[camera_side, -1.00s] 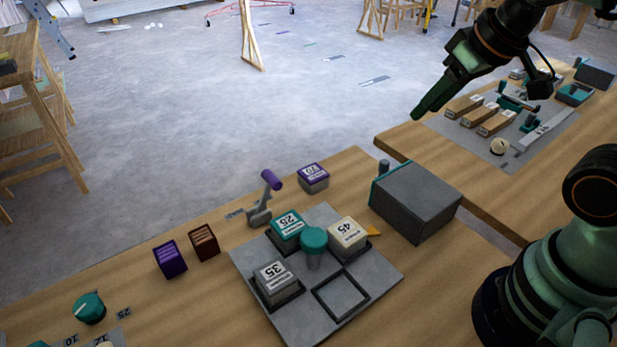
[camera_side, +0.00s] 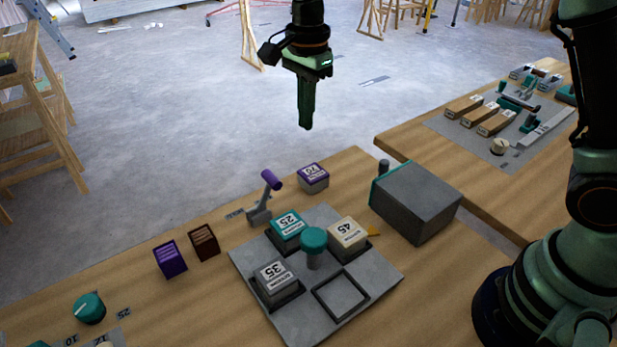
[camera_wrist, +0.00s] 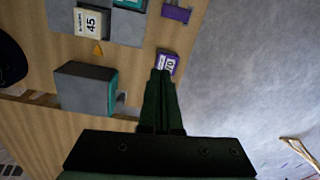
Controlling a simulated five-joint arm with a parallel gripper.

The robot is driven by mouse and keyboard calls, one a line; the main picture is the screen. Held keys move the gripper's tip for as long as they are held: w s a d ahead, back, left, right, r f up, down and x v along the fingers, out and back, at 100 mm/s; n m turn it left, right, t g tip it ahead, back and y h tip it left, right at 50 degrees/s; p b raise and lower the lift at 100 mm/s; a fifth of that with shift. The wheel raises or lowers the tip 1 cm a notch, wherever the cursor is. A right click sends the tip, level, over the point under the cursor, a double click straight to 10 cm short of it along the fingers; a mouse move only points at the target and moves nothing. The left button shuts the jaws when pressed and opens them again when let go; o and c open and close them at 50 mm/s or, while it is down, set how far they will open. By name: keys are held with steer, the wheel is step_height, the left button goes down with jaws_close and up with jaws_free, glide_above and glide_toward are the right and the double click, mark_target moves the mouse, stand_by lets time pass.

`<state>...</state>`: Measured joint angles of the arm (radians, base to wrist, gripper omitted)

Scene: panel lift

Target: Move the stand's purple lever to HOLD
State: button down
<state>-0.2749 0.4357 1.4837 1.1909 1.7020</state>
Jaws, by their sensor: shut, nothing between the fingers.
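The purple lever (camera_side: 271,180) tilts up from a small grey base (camera_side: 259,214) on the stand's far edge, beside the grey plate (camera_side: 323,310). A small label (camera_side: 235,213) lies to the left of the base, too small to read. The lever's purple handle also shows at the top of the wrist view (camera_wrist: 176,13). My gripper (camera_side: 305,127) points down, shut and empty, high above the table's far side. It is apart from the lever, up and to its right. In the wrist view its fingertips (camera_wrist: 160,73) appear just below the block marked 70.
The block marked 70 (camera_side: 313,178) stands right of the lever. Blocks 25 (camera_side: 287,231), 45 (camera_side: 347,236) and 35 (camera_side: 276,282) sit around a teal knob (camera_side: 313,241). A grey box (camera_side: 418,203) stands at the right. Purple (camera_side: 170,259) and brown (camera_side: 204,242) blocks stand at the left.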

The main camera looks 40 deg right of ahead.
mark_target(265, 195)
steer(key=a+f+m, duration=0.1)
steer(key=a+f, duration=0.4)
steer(key=f, duration=0.6)
steer(key=shift+w+m+g, duration=0.3)
steer(key=shift+w, duration=0.15)
